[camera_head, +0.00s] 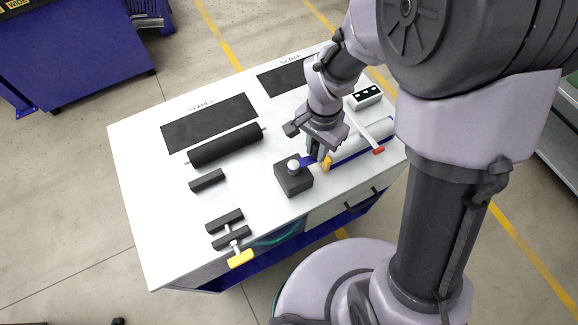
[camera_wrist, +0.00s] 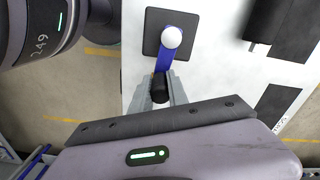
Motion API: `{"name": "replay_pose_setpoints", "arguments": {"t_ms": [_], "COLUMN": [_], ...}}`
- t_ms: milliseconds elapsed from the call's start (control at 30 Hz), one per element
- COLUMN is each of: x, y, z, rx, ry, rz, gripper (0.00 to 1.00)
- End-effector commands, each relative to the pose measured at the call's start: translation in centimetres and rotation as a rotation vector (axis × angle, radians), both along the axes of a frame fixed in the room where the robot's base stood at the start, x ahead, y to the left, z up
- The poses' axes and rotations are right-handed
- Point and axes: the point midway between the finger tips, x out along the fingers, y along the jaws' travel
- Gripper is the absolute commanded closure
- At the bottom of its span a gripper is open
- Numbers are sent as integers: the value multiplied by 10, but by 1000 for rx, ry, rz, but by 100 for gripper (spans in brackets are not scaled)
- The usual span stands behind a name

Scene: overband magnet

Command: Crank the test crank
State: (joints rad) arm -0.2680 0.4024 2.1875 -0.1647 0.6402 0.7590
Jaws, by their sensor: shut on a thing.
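The test crank has a dark square base (camera_head: 293,178) on the white bench top, with a pale round hub (camera_head: 294,166) and a short blue arm (camera_head: 307,161). In the wrist view the base (camera_wrist: 150,45), the white hub (camera_wrist: 171,37) and the blue arm (camera_wrist: 165,63) are seen from above. The arm points from the hub toward my gripper. My gripper (camera_head: 319,153) is shut on the dark crank handle (camera_wrist: 160,88) at the arm's outer end, one finger on each side. The lower part of the handle is hidden.
A black roller (camera_head: 226,146) lies near a dark mat marked SPARES (camera_head: 209,122); another dark mat is farther back. A small yellow part (camera_head: 327,164) sits close beside my gripper. A red-ended rod (camera_head: 378,150) and a yellow-handled fixture (camera_head: 240,258) are also on the bench (camera_head: 145,220).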

Motion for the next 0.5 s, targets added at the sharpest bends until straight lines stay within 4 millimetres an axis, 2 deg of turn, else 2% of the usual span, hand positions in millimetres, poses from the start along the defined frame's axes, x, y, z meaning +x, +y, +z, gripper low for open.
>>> {"name": "replay_pose_setpoints", "arguments": {"t_ms": [133,500], "x": [-12,-15], "y": [-3,-4], "z": [-1,0], "rx": [1,1], "ry": [1,-1], "rz": [-1,0], "gripper": [100,100]}}
